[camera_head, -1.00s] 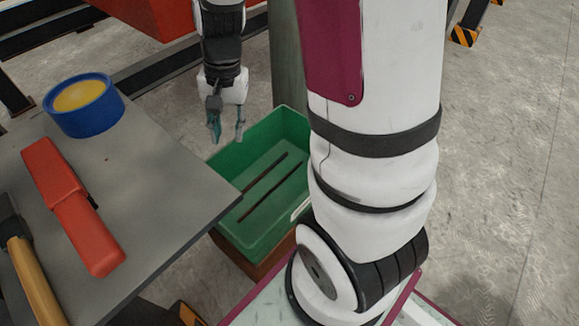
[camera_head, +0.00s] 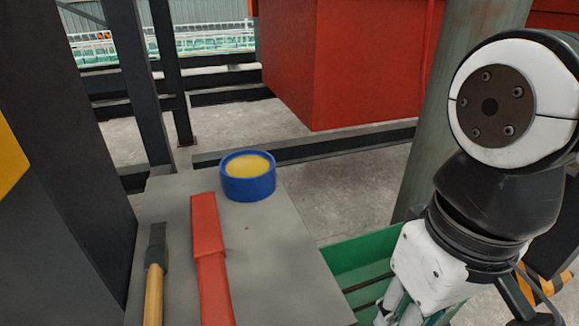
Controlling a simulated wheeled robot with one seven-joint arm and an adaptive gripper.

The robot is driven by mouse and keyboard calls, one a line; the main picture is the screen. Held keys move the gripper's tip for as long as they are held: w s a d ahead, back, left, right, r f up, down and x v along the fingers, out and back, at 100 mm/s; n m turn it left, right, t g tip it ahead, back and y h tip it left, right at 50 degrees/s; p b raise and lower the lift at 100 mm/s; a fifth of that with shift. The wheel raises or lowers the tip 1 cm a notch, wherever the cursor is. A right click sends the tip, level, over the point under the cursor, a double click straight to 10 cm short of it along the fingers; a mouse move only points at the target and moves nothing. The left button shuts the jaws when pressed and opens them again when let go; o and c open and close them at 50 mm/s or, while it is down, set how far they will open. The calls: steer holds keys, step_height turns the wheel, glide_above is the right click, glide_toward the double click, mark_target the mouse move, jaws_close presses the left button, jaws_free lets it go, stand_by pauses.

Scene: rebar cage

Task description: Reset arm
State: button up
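My arm fills the right side of the head view, with its wrist bent downward. My gripper (camera_head: 398,308) points down at the bottom edge, over or in front of the green bin (camera_head: 362,252). Its fingertips are cut off by the frame, so I cannot tell whether it is open or shut, or whether it holds anything. Thin dark bars (camera_head: 370,283) show inside the bin, partly hidden by my gripper.
A greenish post (camera_head: 440,110) stands behind my arm. A dark column stands at the left.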

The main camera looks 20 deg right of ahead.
stand_by(0.8)
step_height(320, 180, up, 30)
steer(key=t+p, duration=0.4)
steer(key=p, duration=2.4)
steer(key=shift+d+f, duration=0.15)
steer(key=shift+d, duration=0.1)
steer(key=shift+w, duration=0.1)
